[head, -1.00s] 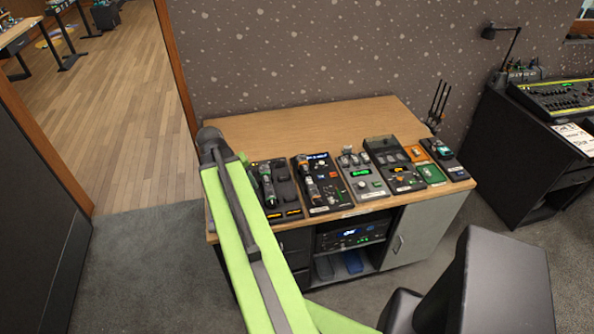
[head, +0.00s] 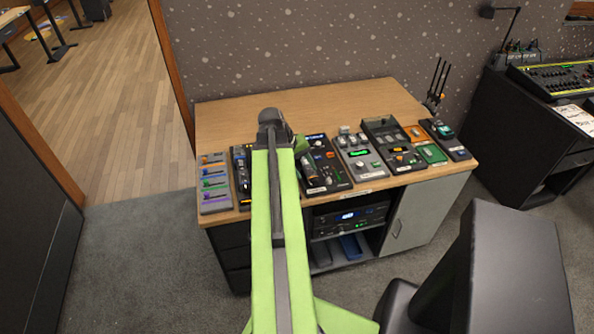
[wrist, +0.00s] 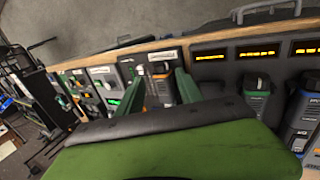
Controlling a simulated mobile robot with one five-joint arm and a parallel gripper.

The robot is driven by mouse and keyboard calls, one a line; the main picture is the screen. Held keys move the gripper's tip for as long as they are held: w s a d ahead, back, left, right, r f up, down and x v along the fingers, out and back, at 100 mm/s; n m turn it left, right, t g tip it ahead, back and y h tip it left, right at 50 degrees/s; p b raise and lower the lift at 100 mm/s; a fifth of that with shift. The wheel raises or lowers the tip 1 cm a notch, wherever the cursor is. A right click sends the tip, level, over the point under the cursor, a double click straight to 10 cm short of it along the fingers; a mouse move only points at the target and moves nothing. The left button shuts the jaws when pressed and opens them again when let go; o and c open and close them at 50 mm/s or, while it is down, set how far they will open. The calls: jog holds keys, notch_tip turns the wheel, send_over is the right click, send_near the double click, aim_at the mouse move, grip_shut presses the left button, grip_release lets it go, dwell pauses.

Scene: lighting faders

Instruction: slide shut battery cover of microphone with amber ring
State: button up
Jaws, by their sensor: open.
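My gripper (wrist: 160,85) is open. Its two green fingers reach over a grey device with a pale label between them, and I cannot tell whether they touch it. In the wrist view, right of the fingers, a dark tray (wrist: 225,72) with lit amber displays holds a microphone with a green ring (wrist: 256,92) and one with a blue ring (wrist: 300,130). In the head view my gripper (head: 288,143) is over the table, and my arm covers part of the tray.
The wooden table (head: 235,115) carries a row of devices along its front edge. A grey panel with coloured sliders (head: 213,183) is at the left end. A grey box with a green display (head: 360,155) stands to the right. The back of the tabletop is clear.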

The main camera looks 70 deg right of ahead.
aim_at(308, 170)
jog(key=b+x, duration=0.5)
jog(key=x, duration=0.3)
jog(key=shift+b, duration=0.35)
grip_shut()
jog(key=shift+w+r, duration=0.1)
jog(key=shift+w+d, duration=0.85)
jog(key=shift+d, duration=0.25)
jog(key=shift+w+d, duration=0.9)
jog(key=shift+d, duration=0.2)
jog(key=shift+o, duration=1.6)
grip_release()
